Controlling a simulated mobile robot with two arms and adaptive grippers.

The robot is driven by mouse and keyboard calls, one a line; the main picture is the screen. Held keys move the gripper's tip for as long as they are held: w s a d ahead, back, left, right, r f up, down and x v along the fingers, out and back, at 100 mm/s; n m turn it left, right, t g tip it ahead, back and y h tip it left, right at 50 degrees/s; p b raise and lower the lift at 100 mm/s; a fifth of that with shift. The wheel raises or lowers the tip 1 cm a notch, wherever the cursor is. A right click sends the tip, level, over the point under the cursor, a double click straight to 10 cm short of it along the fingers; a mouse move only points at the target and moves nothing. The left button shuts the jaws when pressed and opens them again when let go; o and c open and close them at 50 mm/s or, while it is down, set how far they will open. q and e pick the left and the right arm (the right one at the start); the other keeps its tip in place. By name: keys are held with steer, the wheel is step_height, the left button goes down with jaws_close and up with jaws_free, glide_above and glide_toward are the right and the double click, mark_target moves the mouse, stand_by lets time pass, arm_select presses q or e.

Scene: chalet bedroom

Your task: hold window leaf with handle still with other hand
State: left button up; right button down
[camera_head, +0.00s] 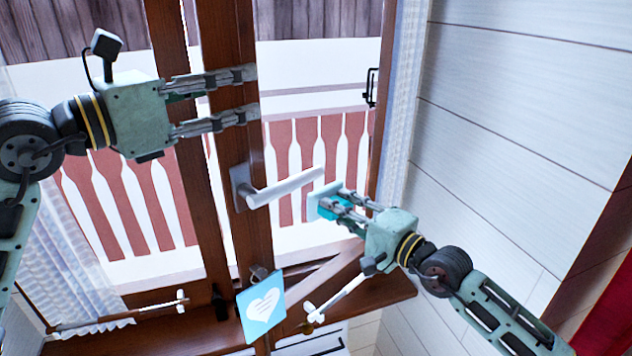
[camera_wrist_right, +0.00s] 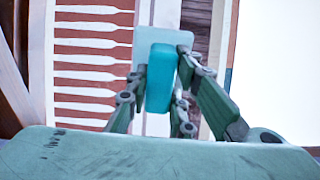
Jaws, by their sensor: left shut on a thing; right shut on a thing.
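The window leaf with the handle (camera_head: 235,150) has a brown wooden stile and a pane showing a railing outside. Its silver handle (camera_head: 285,187) points right from a plate on the stile. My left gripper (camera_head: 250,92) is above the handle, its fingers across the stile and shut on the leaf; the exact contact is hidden. My right gripper (camera_head: 335,203) is right of the handle tip, shut on a teal block (camera_head: 326,209) with a pale plate in front of the pane. The block also shows between the fingers in the right wrist view (camera_wrist_right: 160,80).
A blue heart sign (camera_head: 262,308) hangs below the handle. A wooden sill (camera_head: 375,300) runs underneath. A white curtain (camera_head: 70,265) hangs at the left, a white plank wall (camera_head: 520,130) stands at the right, and a black latch (camera_head: 371,87) sits on the right frame.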

steer(key=shift+s+a, duration=2.7)
steer(key=shift+s, duration=0.05)
steer(key=shift+d, duration=0.15)
steer(key=shift+s+d, duration=0.25)
steer(key=v, duration=0.5)
steer(key=shift+s+d, duration=0.1)
